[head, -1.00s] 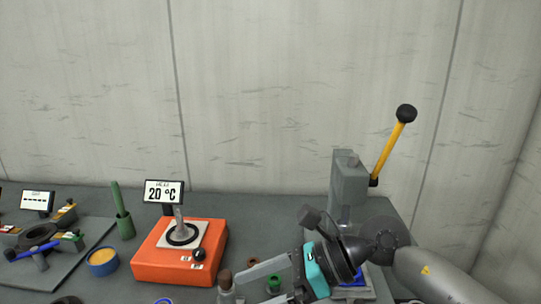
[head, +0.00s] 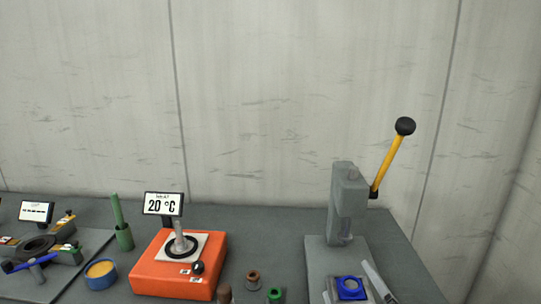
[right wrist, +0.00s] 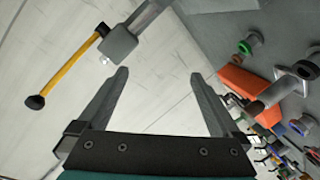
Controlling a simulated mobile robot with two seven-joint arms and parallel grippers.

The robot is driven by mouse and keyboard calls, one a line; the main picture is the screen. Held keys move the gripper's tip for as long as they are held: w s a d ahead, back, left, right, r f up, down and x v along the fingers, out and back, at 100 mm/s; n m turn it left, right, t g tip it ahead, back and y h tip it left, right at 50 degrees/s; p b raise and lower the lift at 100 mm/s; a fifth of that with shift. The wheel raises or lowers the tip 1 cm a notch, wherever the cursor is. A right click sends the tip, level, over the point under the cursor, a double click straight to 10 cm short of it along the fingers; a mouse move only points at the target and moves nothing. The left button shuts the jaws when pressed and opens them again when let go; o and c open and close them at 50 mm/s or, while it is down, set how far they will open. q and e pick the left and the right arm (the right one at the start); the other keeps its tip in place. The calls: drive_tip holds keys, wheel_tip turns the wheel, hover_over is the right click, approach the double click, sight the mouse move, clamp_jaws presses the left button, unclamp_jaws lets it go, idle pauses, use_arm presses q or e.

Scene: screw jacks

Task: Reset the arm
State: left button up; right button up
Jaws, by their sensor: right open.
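My right gripper (right wrist: 160,76) is open and empty in the right wrist view, its two fingers apart with pale wall between them. In the head view, light grey pieces at the bottom right, beside the blue part on the press base, look like its fingertips (head: 352,288); the rest of the arm is out of frame. The grey lever press (head: 345,205) with its yellow, black-knobbed lever (head: 391,160) stands at the right; it also shows at the top left of the right wrist view (right wrist: 120,43). My left gripper is not in view.
An orange heater (head: 160,275) with a 20 °C display stands at centre left. A yellow-filled blue cup (head: 101,272) is at the left.

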drive_tip(key=s+d+f+m+g, duration=0.2)
drive_tip(key=s+f+m+g, duration=0.5)
drive_tip(key=s+f+g, duration=0.95)
drive_tip(key=s+f+t+b, duration=0.1)
drive_tip(key=s+f, duration=0.3)
drive_tip(key=f, duration=0.9)
drive_tip(key=s+f+t+b, duration=0.15)
drive_tip(key=s+f, duration=0.25)
drive_tip(key=f, duration=1)
drive_tip(key=s+d+f+g+b, duration=0.1)
drive_tip(key=s+d+f, duration=0.1)
drive_tip(key=s+f, duration=1.1)
drive_tip(key=shift+s+d+f+n, duration=0.3)
drive_tip(key=shift+s+d, duration=0.1)
drive_tip(key=shift+s, duration=0.4)
